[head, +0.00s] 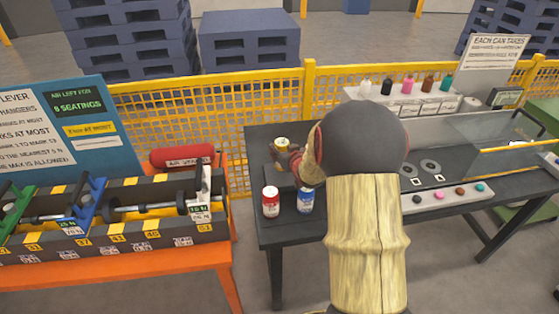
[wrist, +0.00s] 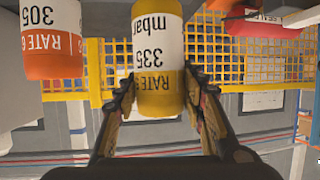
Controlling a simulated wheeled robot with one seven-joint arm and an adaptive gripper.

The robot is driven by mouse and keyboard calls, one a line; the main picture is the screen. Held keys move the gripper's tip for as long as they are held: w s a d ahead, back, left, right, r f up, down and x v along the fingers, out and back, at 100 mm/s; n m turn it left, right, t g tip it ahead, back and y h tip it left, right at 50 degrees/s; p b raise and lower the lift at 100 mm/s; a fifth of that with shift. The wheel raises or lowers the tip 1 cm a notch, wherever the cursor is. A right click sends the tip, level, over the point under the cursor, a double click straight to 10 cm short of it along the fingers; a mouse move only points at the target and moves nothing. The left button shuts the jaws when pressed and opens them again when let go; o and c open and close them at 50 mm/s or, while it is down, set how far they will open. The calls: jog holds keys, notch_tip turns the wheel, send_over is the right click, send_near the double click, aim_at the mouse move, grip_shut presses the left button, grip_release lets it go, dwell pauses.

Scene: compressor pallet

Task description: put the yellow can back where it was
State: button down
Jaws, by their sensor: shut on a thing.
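The yellow can (wrist: 158,70), with a white label reading 335 mbar, appears upside down in the wrist view between the two fingers of my gripper (wrist: 160,100). The gripper is shut on it. In the head view the yellow can (head: 282,144) shows only in part above my gripper (head: 284,155), over the left part of the dark bench (head: 285,233). My arm hides the area to its right. Whether the can's base touches anything is hidden.
A red can (head: 270,202) and a blue can (head: 305,201) stand nearer the bench front. An orange-red can (wrist: 52,55) is beside the yellow one in the wrist view. A yellow mesh fence (head: 265,98) runs behind. An orange bench (head: 180,270) stands left.

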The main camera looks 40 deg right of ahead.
jog(key=shift+w+a+f, duration=0.15)
jog(key=shift+w+f, duration=0.25)
jog(key=shift+f+b, duration=1.05)
jog(key=shift+f, duration=0.5)
jog(key=shift+f, duration=0.15)
jog(key=c, duration=1.1)
grip_release()
